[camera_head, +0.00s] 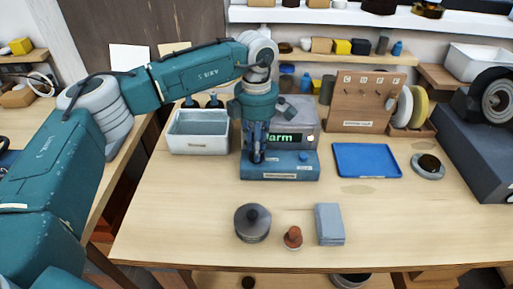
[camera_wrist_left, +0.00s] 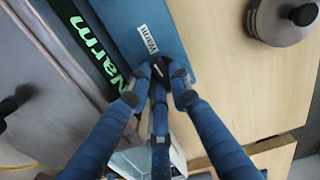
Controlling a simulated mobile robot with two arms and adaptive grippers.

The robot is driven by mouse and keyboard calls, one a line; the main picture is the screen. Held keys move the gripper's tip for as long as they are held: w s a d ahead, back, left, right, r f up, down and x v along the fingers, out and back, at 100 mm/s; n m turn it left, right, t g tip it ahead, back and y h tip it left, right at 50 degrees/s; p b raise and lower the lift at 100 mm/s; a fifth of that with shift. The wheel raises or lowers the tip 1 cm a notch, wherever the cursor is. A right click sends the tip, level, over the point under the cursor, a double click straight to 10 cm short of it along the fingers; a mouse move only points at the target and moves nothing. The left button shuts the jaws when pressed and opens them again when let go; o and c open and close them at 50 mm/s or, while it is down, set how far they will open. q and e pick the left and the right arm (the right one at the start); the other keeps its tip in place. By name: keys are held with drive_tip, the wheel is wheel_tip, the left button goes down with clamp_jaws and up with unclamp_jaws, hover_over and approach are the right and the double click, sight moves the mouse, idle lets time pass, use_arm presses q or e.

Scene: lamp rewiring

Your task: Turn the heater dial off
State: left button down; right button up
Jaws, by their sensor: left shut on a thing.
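The heater (camera_head: 280,172) is a grey box with a blue front ledge, standing on the wooden workbench. Its display (camera_head: 286,138) shows green lettering ending in "arm"; in the left wrist view the display (camera_wrist_left: 97,45) reads "Warm". My left gripper (camera_head: 257,158) points down at the left part of the blue ledge. The fingers hide most of the dial. My right gripper is in neither view.
A white bin (camera_head: 198,145) stands left of the heater and a blue tray (camera_head: 367,160) lies to its right. A round dark lidded pot (camera_head: 252,223), a small reddish-brown knobbed piece (camera_head: 292,238) and a grey-blue block (camera_head: 329,224) are in front.

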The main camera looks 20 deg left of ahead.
use_arm(q)
drive_tip(key=n+b, duration=0.1)
drive_tip(key=n, duration=0.3)
drive_tip(key=shift+a+b, duration=0.1)
drive_tip(key=shift+b, duration=0.2)
drive_tip(key=n+b, duration=0.1)
drive_tip(key=n, duration=0.3)
drive_tip(key=shift+s+n, duration=0.1)
drive_tip(key=shift+n, duration=0.3)
drive_tip(key=n+b, duration=0.1)
drive_tip(key=n, duration=0.3)
drive_tip(key=shift+s+n, duration=0.1)
drive_tip(key=shift+n, duration=0.2)
drive_tip(key=shift+r+n+b, duration=0.1)
drive_tip(key=shift+n+b, duration=0.4)
drive_tip(key=shift+n, duration=1.3)
drive_tip(key=shift+a, duration=0.1)
